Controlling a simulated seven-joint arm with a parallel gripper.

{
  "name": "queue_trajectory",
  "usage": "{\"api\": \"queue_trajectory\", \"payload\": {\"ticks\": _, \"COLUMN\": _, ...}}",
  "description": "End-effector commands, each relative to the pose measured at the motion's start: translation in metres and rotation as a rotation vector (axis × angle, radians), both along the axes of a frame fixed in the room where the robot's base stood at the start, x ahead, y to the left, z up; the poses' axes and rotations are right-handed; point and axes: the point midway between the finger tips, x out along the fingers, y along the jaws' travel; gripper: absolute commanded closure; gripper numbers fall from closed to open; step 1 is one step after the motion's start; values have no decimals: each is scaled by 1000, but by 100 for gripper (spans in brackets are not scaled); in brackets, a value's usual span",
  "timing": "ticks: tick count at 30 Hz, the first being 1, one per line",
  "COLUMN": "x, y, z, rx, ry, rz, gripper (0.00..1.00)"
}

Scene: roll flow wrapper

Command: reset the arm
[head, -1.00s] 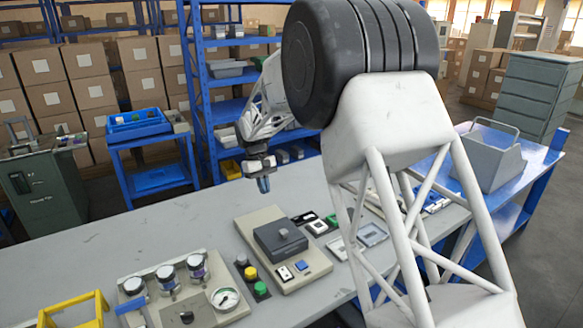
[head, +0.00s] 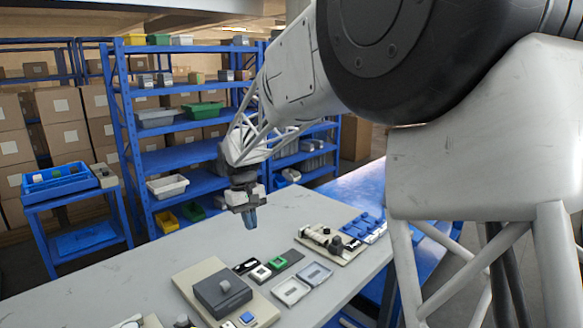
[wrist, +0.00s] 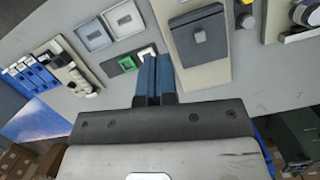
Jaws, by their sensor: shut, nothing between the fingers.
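My gripper (head: 250,218) hangs over the grey table (head: 140,271), with its blue fingertips pointing down. In the wrist view the two blue fingers (wrist: 154,78) lie side by side, shut, with nothing between them. The gripper is behind the panels as the head view sees it, apart from them and above the table. My white arm reaches in from the right and covers much of the right side of the head view.
A beige panel with a dark grey box (head: 222,293) stands at the table's front. Nearby are a green-framed switch (head: 278,262), open grey cases (head: 291,291) and a panel with blue parts (head: 362,228). Blue shelves (head: 190,158) stand behind. The table's left part is bare.

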Motion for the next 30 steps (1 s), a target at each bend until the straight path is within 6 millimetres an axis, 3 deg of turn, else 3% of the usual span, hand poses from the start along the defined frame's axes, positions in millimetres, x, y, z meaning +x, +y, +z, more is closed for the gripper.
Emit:
{"api": "queue_trajectory", "payload": {"ticks": 3, "x": -18, "y": -29, "z": 15, "rx": 13, "ry": -26, "rz": -37, "gripper": 100}}
{"api": "queue_trajectory", "payload": {"ticks": 15, "x": -84, "y": -111, "z": 47, "rx": 51, "ry": -109, "rz": -154, "gripper": 100}}
{"api": "queue_trajectory", "payload": {"ticks": 30, "x": -181, "y": -197, "z": 64, "rx": 90, "ry": -216, "rz": -300, "gripper": 100}}
